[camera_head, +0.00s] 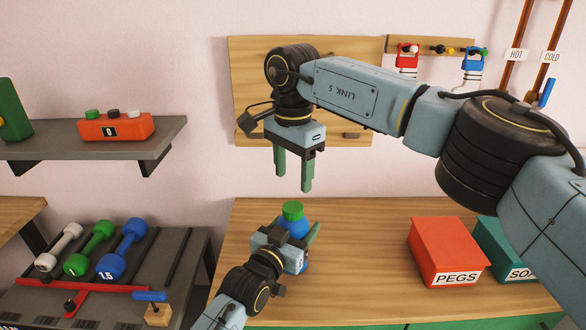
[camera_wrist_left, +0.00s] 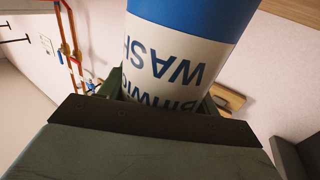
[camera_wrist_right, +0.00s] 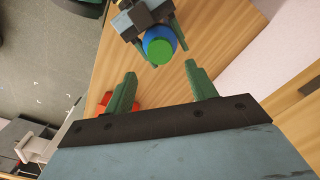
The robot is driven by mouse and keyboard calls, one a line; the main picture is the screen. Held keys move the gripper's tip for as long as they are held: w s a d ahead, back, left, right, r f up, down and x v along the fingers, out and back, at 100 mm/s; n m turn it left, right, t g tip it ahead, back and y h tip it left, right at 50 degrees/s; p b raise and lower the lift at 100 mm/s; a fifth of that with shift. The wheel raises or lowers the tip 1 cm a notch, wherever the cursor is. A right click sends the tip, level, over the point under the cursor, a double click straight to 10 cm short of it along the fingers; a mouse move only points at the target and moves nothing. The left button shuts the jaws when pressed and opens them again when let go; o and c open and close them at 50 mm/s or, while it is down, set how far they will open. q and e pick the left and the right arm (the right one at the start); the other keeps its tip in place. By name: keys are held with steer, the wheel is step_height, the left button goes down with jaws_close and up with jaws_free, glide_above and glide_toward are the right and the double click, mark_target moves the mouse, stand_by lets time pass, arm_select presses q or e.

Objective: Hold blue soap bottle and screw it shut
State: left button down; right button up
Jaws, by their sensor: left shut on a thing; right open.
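The blue soap bottle (camera_head: 296,226) stands upright at the wooden counter, with a green cap (camera_head: 292,210) on top. In the left wrist view the bottle (camera_wrist_left: 185,50) shows a white label reading "WASH" upside down. My left gripper (camera_head: 300,246) is shut around the bottle's body from the left and front. My right gripper (camera_head: 293,172) is open and empty, fingers pointing down, above the cap and apart from it. In the right wrist view the cap (camera_wrist_right: 160,50) lies beyond the open fingers (camera_wrist_right: 162,88). How tightly the cap sits is not visible.
A red "PEGS" box (camera_head: 447,250) and a teal box (camera_head: 503,248) stand on the counter (camera_head: 365,225) at right. A dumbbell rack (camera_head: 150,270) is at left. A wooden board (camera_head: 245,80) hangs on the wall behind my right arm. The counter between bottle and boxes is clear.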

mark_target(293, 206)
steer(key=n, duration=0.5)
steer(key=shift+r, duration=0.15)
steer(key=shift+f, duration=4.05)
